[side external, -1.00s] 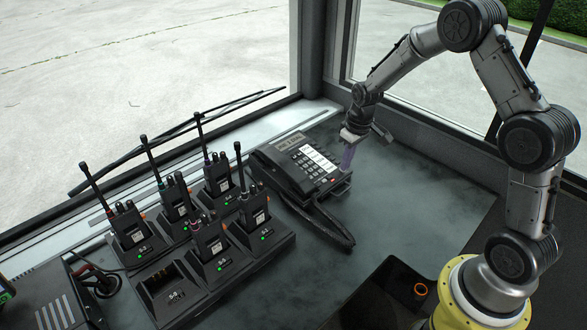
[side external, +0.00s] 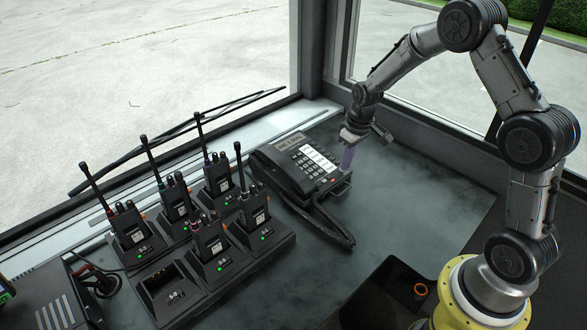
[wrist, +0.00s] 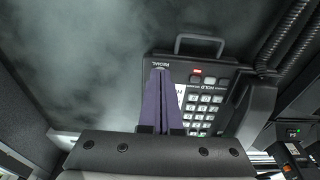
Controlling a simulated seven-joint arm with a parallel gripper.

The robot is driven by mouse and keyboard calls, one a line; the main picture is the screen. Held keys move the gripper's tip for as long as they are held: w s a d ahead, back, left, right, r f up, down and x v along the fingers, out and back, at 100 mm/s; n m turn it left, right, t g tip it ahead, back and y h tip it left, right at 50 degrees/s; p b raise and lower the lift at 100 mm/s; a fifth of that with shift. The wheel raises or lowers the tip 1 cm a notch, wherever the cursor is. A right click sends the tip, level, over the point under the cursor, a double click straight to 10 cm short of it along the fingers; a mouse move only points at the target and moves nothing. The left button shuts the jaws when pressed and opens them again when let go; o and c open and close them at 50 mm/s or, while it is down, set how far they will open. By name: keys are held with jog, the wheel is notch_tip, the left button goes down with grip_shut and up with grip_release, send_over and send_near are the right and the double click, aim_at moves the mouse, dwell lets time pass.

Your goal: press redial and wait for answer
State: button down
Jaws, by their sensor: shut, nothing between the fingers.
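The black desk phone (side external: 290,152) sits on the dark counter, its keypad and white label strip facing up. In the wrist view the phone (wrist: 228,84) shows a REDIAL label (wrist: 159,62), with a red light (wrist: 196,72) and a HOLD label to its right. My gripper (side external: 345,172) is shut and empty, its purple fingers pointing down at the near right edge of the phone. In the wrist view the fingertips (wrist: 160,70) lie right at the REDIAL label and cover the key there. I cannot tell whether they touch it. The handset (wrist: 258,112) rests along the phone's side.
Several handheld radios stand in a charger bank (side external: 165,292) left of the phone, with one front slot empty. A window frame closes off the back. The counter right of the phone is clear.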

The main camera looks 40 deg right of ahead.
aim_at(347, 174)
jog(key=shift+f, duration=0.35)
dwell(0.7)
jog(key=shift+r, duration=0.1)
jog(key=shift+s+r, duration=0.2)
jog(key=shift+r, duration=1.25)
jog(key=shift+s+r, duration=0.2)
jog(key=shift+r, duration=1.2)
